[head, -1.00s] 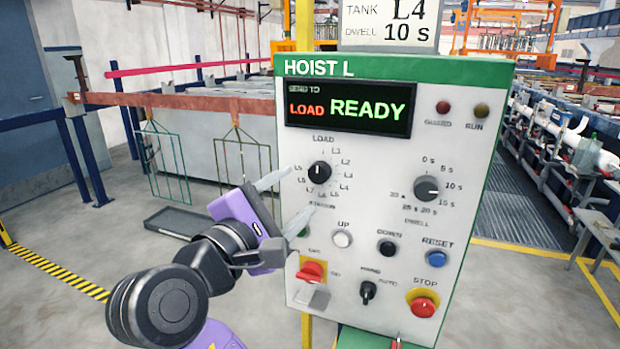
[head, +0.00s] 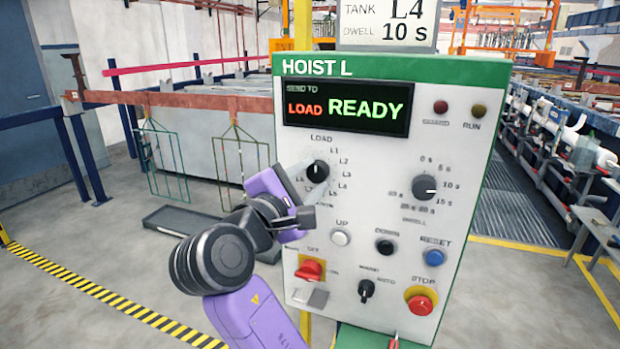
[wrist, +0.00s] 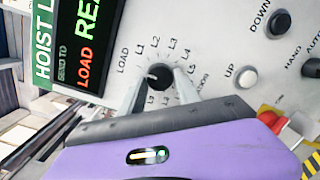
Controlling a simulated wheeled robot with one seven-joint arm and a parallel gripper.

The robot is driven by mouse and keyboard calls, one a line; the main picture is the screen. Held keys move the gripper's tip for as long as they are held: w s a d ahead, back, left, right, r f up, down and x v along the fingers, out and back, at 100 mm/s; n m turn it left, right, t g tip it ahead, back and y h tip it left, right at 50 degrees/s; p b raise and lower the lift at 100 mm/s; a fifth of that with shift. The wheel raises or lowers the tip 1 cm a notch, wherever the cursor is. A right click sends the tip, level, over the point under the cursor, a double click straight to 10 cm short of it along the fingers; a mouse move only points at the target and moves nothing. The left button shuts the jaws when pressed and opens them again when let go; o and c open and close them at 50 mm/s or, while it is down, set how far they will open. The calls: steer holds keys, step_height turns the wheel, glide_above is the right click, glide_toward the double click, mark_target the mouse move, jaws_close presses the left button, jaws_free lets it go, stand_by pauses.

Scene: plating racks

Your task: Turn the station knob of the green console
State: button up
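The green-trimmed console (head: 460,120), labelled HOIST L, stands upright in front of me. Its black station knob (head: 318,172) is at the upper left of the panel, inside a ring of labels from LOAD through L1 and on. In the wrist view the knob (wrist: 160,76) shows a white mark on the side towards LOAD. The display (head: 347,108) reads SEND TO LOAD, READY. My gripper (head: 312,181) is at the knob. Its fingers (wrist: 158,84) are apart, one on each side of the knob, with small gaps seeming to show. The head view partly hides the lower-left labels.
A dwell knob (head: 424,187) sits to the right. Below are a white UP button (head: 341,238), a black DOWN button (head: 384,247), a red switch (head: 309,270) and the red STOP button (head: 420,304).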

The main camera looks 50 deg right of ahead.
jaws_close()
steer(key=m+p, duration=0.1)
steer(key=m, duration=0.4)
steer(key=shift+r+y, duration=0.1)
steer(key=shift+y, duration=0.3)
steer(key=m, duration=0.5)
steer(key=shift+s+m+t+y+b, duration=0.1)
steer(key=shift+m+t+y+b, duration=0.2)
steer(key=shift+b, duration=0.05)
steer(key=m+t+b, duration=0.1)
steer(key=m+b, duration=0.2)
steer(key=m, duration=0.2)
steer(key=shift+s+m+y, duration=0.1)
steer(key=shift+m+y, duration=0.2)
steer(key=m+b, duration=0.2)
steer(key=m, duration=0.1)
steer(key=shift+t, duration=0.3)
steer(key=shift+s+d+m+b, duration=0.1)
steer(key=shift+m+b, duration=0.95)
steer(key=shift+m, duration=0.25)
